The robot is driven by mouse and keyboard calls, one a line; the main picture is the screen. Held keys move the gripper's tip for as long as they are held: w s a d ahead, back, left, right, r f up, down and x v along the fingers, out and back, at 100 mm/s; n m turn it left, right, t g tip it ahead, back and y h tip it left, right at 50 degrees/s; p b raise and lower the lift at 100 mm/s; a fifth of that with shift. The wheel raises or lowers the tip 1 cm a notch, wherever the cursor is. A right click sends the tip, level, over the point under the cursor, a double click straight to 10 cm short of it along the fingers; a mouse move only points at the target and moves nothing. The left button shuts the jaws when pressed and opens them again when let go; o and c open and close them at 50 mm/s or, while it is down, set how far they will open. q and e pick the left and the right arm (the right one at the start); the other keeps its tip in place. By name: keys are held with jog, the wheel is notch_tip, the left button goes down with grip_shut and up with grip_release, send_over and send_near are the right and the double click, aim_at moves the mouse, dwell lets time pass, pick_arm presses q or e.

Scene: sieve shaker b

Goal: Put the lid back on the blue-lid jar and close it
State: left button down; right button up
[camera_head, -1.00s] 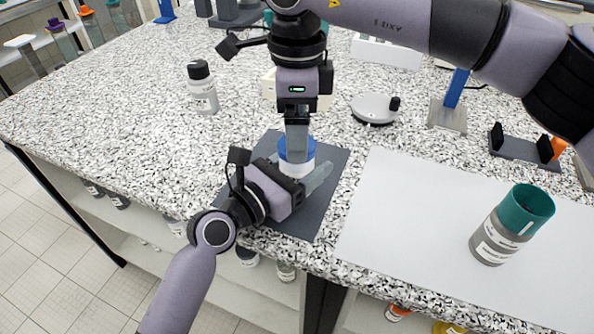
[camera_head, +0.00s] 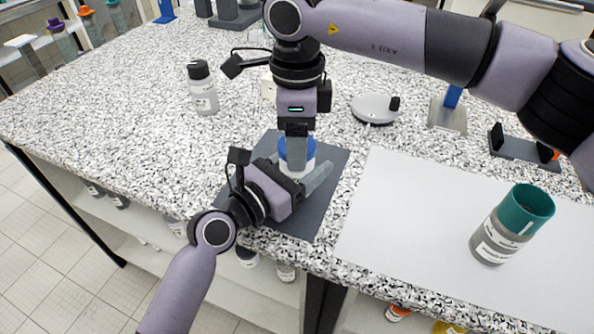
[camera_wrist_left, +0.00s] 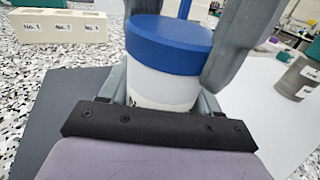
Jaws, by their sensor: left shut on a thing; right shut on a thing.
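The white jar (camera_wrist_left: 160,82) stands upright on the dark grey mat (camera_head: 325,195). My left gripper (camera_head: 305,181) is shut around the jar's body from the front left. The blue lid (camera_wrist_left: 170,38) sits level on top of the jar, with no clear gap in the left wrist view. My right gripper (camera_head: 297,150) points straight down from above and is shut on the blue lid. Its fingers hide part of the lid in the head view. Whether the lid is screwed tight cannot be told.
A teal-topped container (camera_head: 512,225) stands on the white sheet (camera_head: 400,215) at the right. A dark-capped bottle (camera_head: 202,90) stands at the back left. A round grey device (camera_head: 374,108) and a blue-posted stand (camera_head: 448,115) are behind the mat. A labelled block (camera_wrist_left: 60,28) shows in the left wrist view.

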jog(key=m, duration=0.4)
jog(key=shift+m, duration=0.4)
jog(key=o, duration=1.3)
jog(key=shift+c, duration=0.2)
notch_tip(320, 180, up, 12)
pick_arm(q)
jog(key=shift+c, duration=0.8)
grip_release()
jog(key=shift+s+a, duration=0.1)
